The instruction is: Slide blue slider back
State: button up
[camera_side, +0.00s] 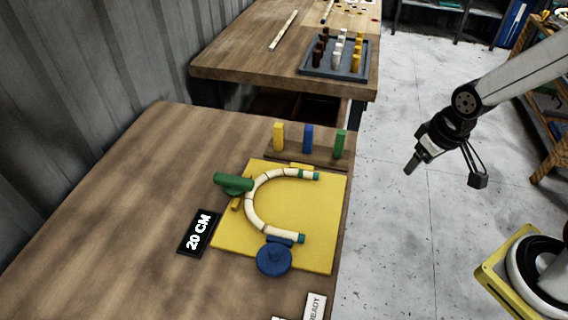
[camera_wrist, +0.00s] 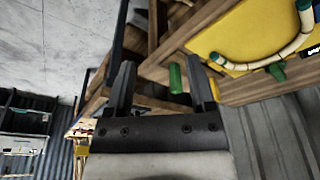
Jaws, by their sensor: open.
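A blue round-knobbed piece (camera_side: 273,259) with a small blue block sits at the front edge of the yellow board (camera_side: 320,245), against the lower arm of a U-shaped cream rattan strip (camera_side: 249,209). A blue upright peg (camera_side: 308,139) stands in the wooden rack behind the board, between a yellow peg (camera_side: 278,137) and a green peg (camera_side: 340,144). I cannot tell which blue piece is the slider. My gripper (camera_side: 444,175) is open and empty, in the air right of the table and apart from everything. In the wrist view my open gripper (camera_wrist: 162,85) shows nothing between its fingertips that it touches.
A green clamp-like piece (camera_side: 233,183) touches the strip's left bend. A black "20 CM" label (camera_side: 199,233) lies left of the board. A grey tray (camera_side: 337,68) with several pegs stands on the far table.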

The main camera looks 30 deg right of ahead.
jog(key=m+g, duration=0.3)
jog(key=m, duration=0.6)
send_over(273, 247)
notch_tip(273, 247, down, 4)
jog(key=shift+s+r, duration=0.1)
jog(key=shift+r, duration=0.15)
jog(key=shift+f, duration=3.9)
grip_shut()
